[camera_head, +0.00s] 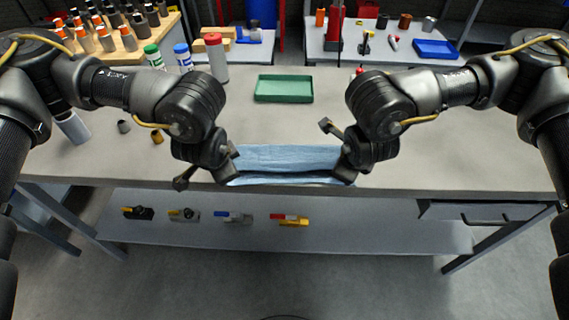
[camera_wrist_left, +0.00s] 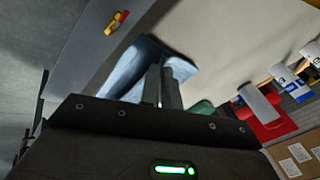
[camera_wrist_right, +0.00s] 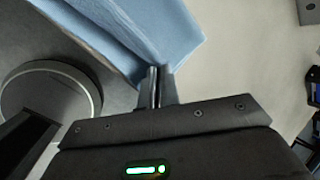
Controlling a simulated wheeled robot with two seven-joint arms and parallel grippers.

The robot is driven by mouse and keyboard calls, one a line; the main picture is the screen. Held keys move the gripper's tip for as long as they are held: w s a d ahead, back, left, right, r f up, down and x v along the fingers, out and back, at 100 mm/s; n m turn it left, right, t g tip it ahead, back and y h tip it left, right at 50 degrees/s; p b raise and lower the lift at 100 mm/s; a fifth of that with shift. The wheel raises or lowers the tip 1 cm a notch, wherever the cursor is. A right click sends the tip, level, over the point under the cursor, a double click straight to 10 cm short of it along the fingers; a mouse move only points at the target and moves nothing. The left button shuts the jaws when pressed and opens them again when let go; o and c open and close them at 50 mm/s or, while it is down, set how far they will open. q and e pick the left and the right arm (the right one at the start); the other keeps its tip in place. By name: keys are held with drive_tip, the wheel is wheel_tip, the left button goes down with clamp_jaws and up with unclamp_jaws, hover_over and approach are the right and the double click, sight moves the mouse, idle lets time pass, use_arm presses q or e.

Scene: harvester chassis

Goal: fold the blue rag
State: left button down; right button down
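The blue rag (camera_head: 285,158) lies at the front edge of the grey workbench. Its near edge looks raised as a strip, with a dark shadowed gap behind it. My left gripper (camera_head: 232,178) is at the rag's left end, and my right gripper (camera_head: 350,178) is at its right end. In the left wrist view the fingers (camera_wrist_left: 160,88) are together with rag cloth (camera_wrist_left: 135,65) around them. In the right wrist view the fingers (camera_wrist_right: 157,85) are together at a corner of the cloth (camera_wrist_right: 165,35). The fingertips are partly hidden.
A green tray (camera_head: 284,88) stands behind the rag. Bottles (camera_head: 216,60) and small cylinders (camera_head: 157,138) are at the left of the bench. The bench top to the right (camera_head: 470,130) is clear. A lower shelf (camera_head: 350,235) holds several small tools.

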use_arm(q)
drive_tip(key=shift+d+f, duration=0.1)
use_arm(e)
drive_tip(key=shift+d+f, duration=0.1)
drive_tip(key=shift+d, duration=0.05)
use_arm(q)
drive_tip(key=shift+s, duration=0.1)
use_arm(e)
drive_tip(key=shift+s, duration=0.15)
